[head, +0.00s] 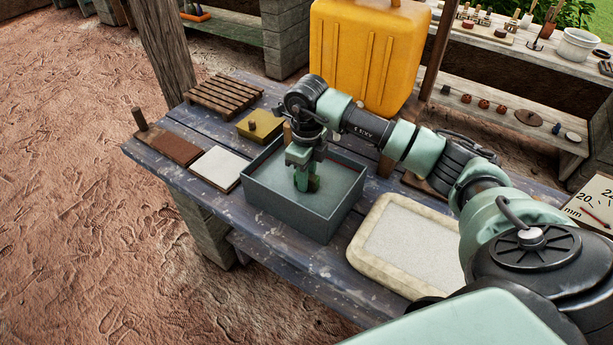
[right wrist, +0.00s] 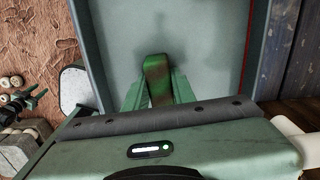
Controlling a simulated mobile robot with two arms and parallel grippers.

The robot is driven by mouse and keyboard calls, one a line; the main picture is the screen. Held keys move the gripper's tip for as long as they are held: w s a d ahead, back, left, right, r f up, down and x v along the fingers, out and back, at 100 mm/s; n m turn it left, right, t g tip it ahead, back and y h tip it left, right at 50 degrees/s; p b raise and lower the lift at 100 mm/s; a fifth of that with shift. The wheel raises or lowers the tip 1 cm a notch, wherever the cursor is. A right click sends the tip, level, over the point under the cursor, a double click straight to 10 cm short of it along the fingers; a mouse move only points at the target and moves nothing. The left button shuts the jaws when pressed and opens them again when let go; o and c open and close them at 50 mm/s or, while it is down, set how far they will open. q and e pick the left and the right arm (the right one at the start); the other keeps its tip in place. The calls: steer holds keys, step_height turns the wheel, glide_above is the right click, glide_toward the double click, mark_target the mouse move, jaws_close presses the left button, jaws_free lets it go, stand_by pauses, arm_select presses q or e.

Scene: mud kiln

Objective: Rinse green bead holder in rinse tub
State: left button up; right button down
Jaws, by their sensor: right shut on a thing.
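My right gripper (head: 304,182) points down inside the grey-blue rinse tub (head: 290,219), which holds pale water or has a pale floor. The gripper is shut on the green bead holder (right wrist: 157,72), which shows between the fingertips in the right wrist view with brown smears on its green face. In the head view the holder is mostly hidden by the fingers; I cannot tell how deep it sits. The tub's inside also fills much of the right wrist view (right wrist: 210,50). My left gripper is not in view.
A yellow block with a knob (head: 257,126) and a slatted wooden rack (head: 222,95) stand behind the tub. A white pad (head: 217,168) and a brown board (head: 175,148) lie left. A pale-rimmed tray (head: 370,275) lies right. A large yellow jerrycan (head: 365,50) stands behind.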

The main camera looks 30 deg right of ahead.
steer(key=shift+f+b, duration=0.3)
steer(key=shift+b, duration=0.05)
stand_by(0.6)
step_height(320, 180, up, 12)
steer(key=p, duration=0.7)
steer(key=shift+p, duration=0.35)
stand_by(1.1)
